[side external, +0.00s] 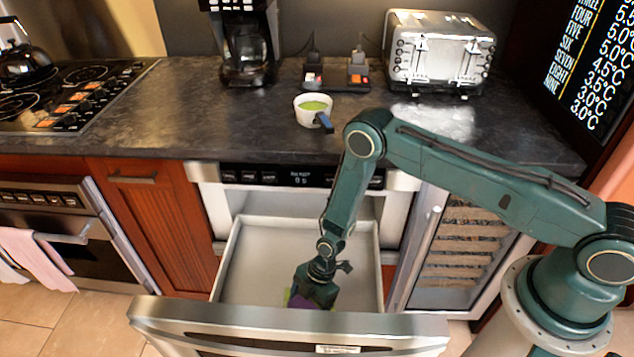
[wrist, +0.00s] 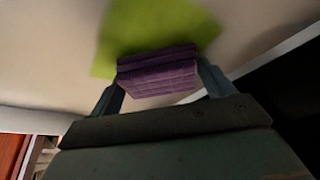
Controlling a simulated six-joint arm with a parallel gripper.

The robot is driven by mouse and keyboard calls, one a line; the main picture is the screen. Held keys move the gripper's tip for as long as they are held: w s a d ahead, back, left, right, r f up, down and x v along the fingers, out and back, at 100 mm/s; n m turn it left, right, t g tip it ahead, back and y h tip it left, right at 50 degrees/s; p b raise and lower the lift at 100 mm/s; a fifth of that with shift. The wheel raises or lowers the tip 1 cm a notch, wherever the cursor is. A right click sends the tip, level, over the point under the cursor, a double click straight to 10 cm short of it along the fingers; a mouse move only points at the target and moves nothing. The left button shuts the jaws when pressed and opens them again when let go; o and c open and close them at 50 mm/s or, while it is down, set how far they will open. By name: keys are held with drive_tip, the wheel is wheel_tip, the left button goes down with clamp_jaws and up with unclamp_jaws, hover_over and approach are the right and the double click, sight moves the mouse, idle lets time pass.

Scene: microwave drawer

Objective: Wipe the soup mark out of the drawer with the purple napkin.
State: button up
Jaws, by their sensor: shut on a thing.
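The drawer (side external: 255,265) is pulled open below the counter, its pale floor bare over the back and left. My gripper (wrist: 160,80) is down inside it near the front and is shut on the folded purple napkin (wrist: 158,72). The napkin shows as a small purple patch under my gripper in the side view (side external: 300,303). The green soup mark (wrist: 190,25) lies on the drawer floor right by the napkin; part of it is hidden behind the napkin. In the side view only a sliver of green shows beside my gripper. Whether the napkin touches the floor I cannot tell.
The drawer's steel front (side external: 290,325) and side walls stand close around my gripper. On the counter above are a white cup of green soup (side external: 313,108), a toaster (side external: 440,52) and a coffee maker (side external: 245,45). A glass-fronted cooler (side external: 460,245) stands right of the drawer.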

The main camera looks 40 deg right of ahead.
sight(337, 301)
drive_tip(key=shift+s+d, duration=2.75)
drive_tip(key=shift+s, duration=0.05)
drive_tip(key=shift+w+d, duration=0.45)
drive_tip(key=shift+d, duration=0.05)
drive_tip(key=shift+w+d, duration=0.1)
drive_tip(key=shift+w, duration=0.1)
drive_tip(key=shift+w+a, duration=5.05)
drive_tip(key=shift+a, duration=0.1)
drive_tip(key=shift+w+d, duration=0.55)
drive_tip(key=shift+d, duration=0.05)
drive_tip(key=shift+s+d, duration=5)
drive_tip(key=shift+d, duration=0.1)
drive_tip(key=shift+s+d+r, duration=0.1)
drive_tip(key=shift+s+r, duration=0.05)
wheel_tip(337, 301, up, 8)
